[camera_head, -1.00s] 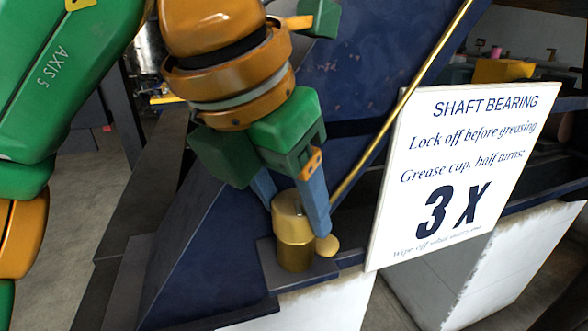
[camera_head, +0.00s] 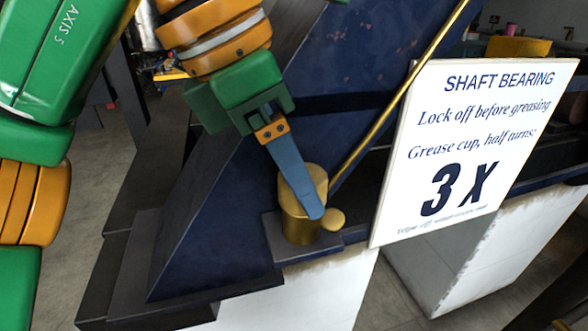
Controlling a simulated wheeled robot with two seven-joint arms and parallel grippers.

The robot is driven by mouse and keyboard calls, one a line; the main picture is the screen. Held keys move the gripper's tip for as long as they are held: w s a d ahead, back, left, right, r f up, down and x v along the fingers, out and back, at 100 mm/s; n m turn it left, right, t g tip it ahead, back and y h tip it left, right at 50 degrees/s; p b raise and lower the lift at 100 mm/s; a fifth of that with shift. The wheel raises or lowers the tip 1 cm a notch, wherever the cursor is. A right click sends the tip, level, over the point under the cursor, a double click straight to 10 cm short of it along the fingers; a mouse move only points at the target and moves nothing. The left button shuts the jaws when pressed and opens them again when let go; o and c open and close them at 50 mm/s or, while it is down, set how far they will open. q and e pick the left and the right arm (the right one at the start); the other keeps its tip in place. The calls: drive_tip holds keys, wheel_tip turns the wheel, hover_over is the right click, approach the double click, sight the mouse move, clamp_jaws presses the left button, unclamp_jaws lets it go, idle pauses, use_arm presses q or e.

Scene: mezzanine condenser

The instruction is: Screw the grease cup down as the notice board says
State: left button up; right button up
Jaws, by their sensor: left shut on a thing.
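The brass grease cup (camera_head: 301,232) stands upright on a dark block at the foot of the blue frame, with a small round brass knob (camera_head: 335,220) at its right side. My left gripper (camera_head: 312,205) reaches down from the upper left and is shut on the cup. One blue finger lies across the cup's front; the other finger is hidden. The notice board (camera_head: 470,150) reads "SHAFT BEARING, Lock off before greasing, Grease cup, half turns: 3 X", with a smaller line about wiping off below. My right gripper is not in view.
A thin brass pipe (camera_head: 390,110) slants up to the right from behind the cup. The blue frame (camera_head: 210,220) rises behind and left of it. White blocks (camera_head: 300,295) stand below. Floor shows at the left.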

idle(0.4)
use_arm(q)
drive_tip(key=o, duration=1.4)
drive_tip(key=shift+s, duration=0.1)
drive_tip(key=shift+s+d+r, duration=0.1)
drive_tip(key=shift+s+d, duration=0.05)
drive_tip(key=shift+s, duration=0.05)
drive_tip(key=shift+w, duration=0.1)
